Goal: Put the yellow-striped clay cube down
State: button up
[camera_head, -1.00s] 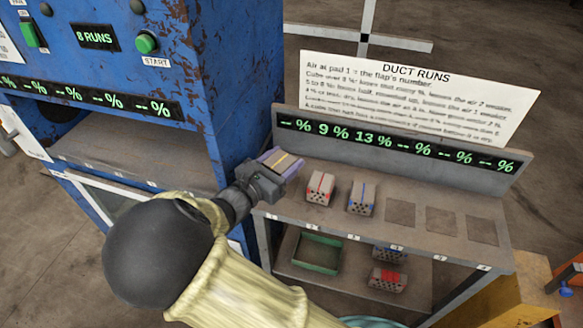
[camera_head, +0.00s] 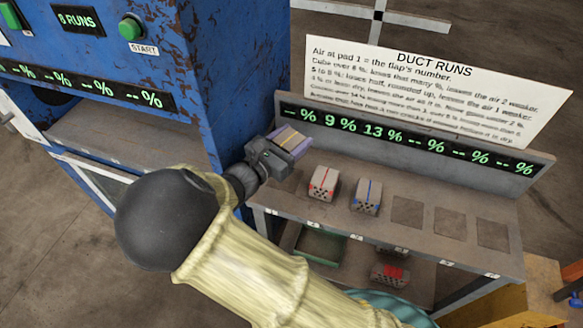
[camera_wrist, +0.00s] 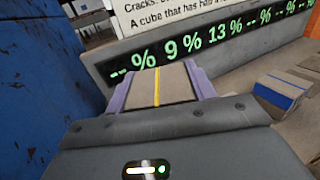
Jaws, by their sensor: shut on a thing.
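The yellow-striped clay cube (camera_head: 289,137) is between the jaws of my gripper (camera_head: 291,141), at the left end of the rack's upper shelf, in front of the display panel. In the wrist view the cube (camera_wrist: 158,88) shows its yellow stripe running away from me, with a purple finger on each side. My gripper (camera_wrist: 160,90) is shut on it. The cube appears held above the shelf; its underside is hidden. A bare patch of shelf shows just below my gripper.
On the upper shelf (camera_head: 300,205), a red-striped cube (camera_head: 323,183) and a blue-striped cube (camera_head: 367,195) stand right of my gripper. Dark empty pads (camera_head: 449,221) lie farther right. The blue machine (camera_head: 240,70) stands close left. A green tray (camera_head: 320,246) and another red-marked cube (camera_head: 390,274) sit below.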

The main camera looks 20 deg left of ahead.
jog(key=shift+f, duration=2.35)
jog(key=shift+f, duration=1.9)
jog(key=shift+f, duration=0.2)
jog(key=o, duration=1)
jog(key=shift+r, duration=0.1)
jog(key=shift+r, duration=0.15)
jog(key=b+v, duration=0.1)
jog(key=v, duration=1.1)
